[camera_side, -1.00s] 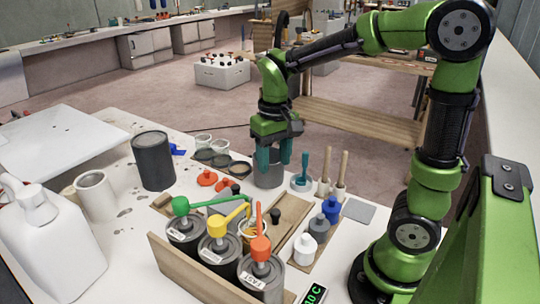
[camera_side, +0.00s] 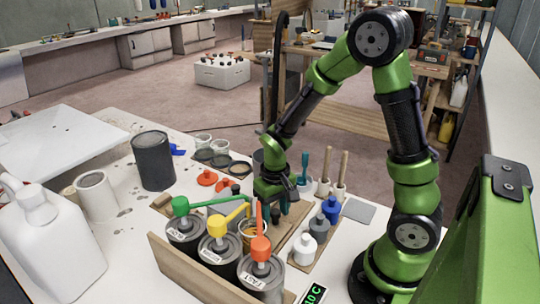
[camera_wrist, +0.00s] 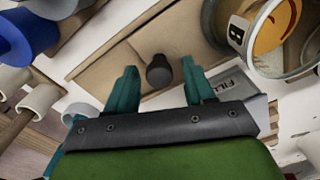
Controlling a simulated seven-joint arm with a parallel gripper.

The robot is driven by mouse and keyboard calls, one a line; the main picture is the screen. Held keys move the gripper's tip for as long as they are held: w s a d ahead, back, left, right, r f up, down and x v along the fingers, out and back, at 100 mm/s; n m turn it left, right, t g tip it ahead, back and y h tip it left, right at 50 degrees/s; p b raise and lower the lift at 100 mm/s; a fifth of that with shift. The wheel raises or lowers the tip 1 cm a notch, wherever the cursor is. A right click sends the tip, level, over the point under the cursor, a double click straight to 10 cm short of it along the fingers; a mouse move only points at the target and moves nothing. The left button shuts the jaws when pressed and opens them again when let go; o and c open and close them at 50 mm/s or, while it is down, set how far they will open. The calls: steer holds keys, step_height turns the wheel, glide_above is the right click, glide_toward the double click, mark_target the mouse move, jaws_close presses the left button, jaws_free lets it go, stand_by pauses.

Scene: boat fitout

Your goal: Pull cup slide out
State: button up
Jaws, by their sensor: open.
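The cup slide is a flat tan wooden board (camera_wrist: 125,62) with a black round knob (camera_wrist: 159,72), seen in the wrist view. My gripper (camera_wrist: 160,80) is open, with one teal finger on each side of the knob. The fingers look apart from the knob, and contact cannot be told. In the side view my gripper (camera_side: 276,207) is low over the slide, and it hides the knob and much of the board.
Three grey pots with green, yellow (camera_side: 217,226) and orange handles stand close on the left behind a wooden board. White, grey and blue bottles (camera_side: 331,209) stand close on the right. A grey label reading "FILL" (camera_wrist: 232,84) lies beside the slide.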

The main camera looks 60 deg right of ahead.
steer(key=shift+f, duration=0.35)
steer(key=shift+c, duration=0.5)
jaws_close()
steer(key=shift+d, duration=0.1)
